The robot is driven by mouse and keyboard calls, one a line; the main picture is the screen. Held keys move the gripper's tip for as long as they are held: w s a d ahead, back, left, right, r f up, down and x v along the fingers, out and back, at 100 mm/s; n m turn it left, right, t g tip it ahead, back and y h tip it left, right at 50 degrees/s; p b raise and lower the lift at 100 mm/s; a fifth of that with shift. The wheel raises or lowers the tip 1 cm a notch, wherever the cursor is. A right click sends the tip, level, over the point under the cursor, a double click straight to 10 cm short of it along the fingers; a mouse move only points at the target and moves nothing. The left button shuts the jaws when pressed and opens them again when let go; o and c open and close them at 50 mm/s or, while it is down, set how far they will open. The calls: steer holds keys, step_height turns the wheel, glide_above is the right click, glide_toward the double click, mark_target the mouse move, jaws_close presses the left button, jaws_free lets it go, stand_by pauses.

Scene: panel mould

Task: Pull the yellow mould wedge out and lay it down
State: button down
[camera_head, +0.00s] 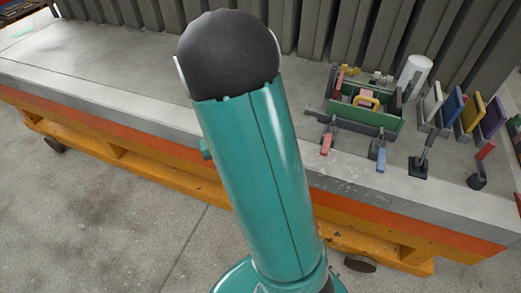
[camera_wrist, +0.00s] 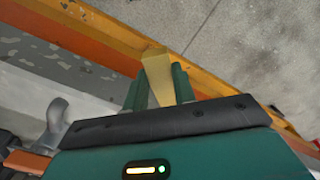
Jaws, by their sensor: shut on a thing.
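The yellow mould wedge (camera_wrist: 158,70) shows in the wrist view as a tapered block between the two green fingers of my gripper (camera_wrist: 158,88). My gripper is shut on it, and its wider end sticks out past the fingertips. Behind the wedge in that view are the orange bench edge and the floor, so it looks held clear of the mould. In the head view my arm hides the gripper and the wedge. The green mould box (camera_head: 388,122) stands on the bench at the right, with a yellow handle-shaped part (camera_head: 366,98) inside.
The grey bench top (camera_head: 90,62) is mostly clear at the left. Toggle clamps with red (camera_head: 327,144) and blue (camera_head: 381,160) handles stand before the box. A white cylinder (camera_head: 414,74) and several coloured plates (camera_head: 470,112) stand beside it. Grey panels (camera_head: 340,28) line the back.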

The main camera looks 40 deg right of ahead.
steer(key=w+a+f+n, duration=0.4)
steer(key=w+a+f, duration=0.3)
steer(key=w+a, duration=0.4)
steer(key=shift+a+f, duration=0.4)
steer(key=shift+a, duration=0.65)
steer(key=shift+w+r, duration=0.1)
